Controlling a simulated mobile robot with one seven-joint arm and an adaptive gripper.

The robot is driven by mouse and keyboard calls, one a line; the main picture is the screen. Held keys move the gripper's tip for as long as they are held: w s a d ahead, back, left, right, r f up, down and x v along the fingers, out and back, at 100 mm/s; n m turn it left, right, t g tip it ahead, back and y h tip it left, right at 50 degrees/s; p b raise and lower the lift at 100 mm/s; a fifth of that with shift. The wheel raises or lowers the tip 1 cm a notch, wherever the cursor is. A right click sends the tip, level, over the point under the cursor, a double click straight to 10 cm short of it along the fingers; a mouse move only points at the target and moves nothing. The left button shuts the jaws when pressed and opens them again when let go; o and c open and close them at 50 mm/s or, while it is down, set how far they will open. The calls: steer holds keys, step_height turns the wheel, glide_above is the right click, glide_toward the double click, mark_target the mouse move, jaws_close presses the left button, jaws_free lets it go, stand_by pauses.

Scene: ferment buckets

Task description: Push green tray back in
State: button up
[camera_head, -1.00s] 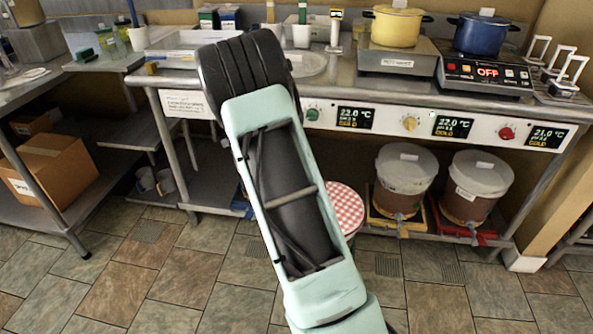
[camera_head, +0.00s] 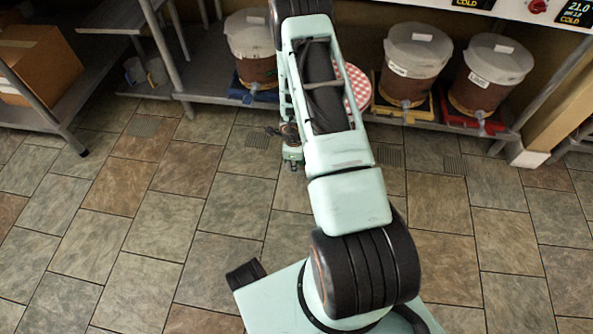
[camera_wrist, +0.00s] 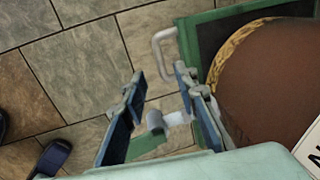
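The green tray (camera_wrist: 200,30) shows in the wrist view, with a pale handle (camera_wrist: 163,48) at its edge and a brown bucket (camera_wrist: 270,80) standing on it. My gripper (camera_wrist: 160,74) is open, its two blue fingers apart. A grey-white spigot (camera_wrist: 168,121) shows between the fingers; I cannot tell whether they touch it. In the head view a bucket with a red-checked lid (camera_head: 358,88) is partly behind my arm, and the tray under it is hidden. My gripper (camera_head: 292,162) is low, left of that lid, in front of the shelf.
Lidded buckets stand on a blue tray (camera_head: 240,92), a yellow tray (camera_head: 382,105) and a red tray (camera_head: 452,120) on the low shelf. A metal table leg (camera_head: 168,50) stands at the left. The tiled floor (camera_head: 150,220) in front is mostly clear.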

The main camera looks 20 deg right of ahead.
steer(key=f, duration=0.2)
steer(key=f+b, duration=0.1)
steer(key=f, duration=0.1)
steer(key=w+f+b, duration=0.1)
steer(key=f, duration=0.1)
steer(key=shift+d+f, duration=0.3)
steer(key=shift+d, duration=0.05)
jaws_close()
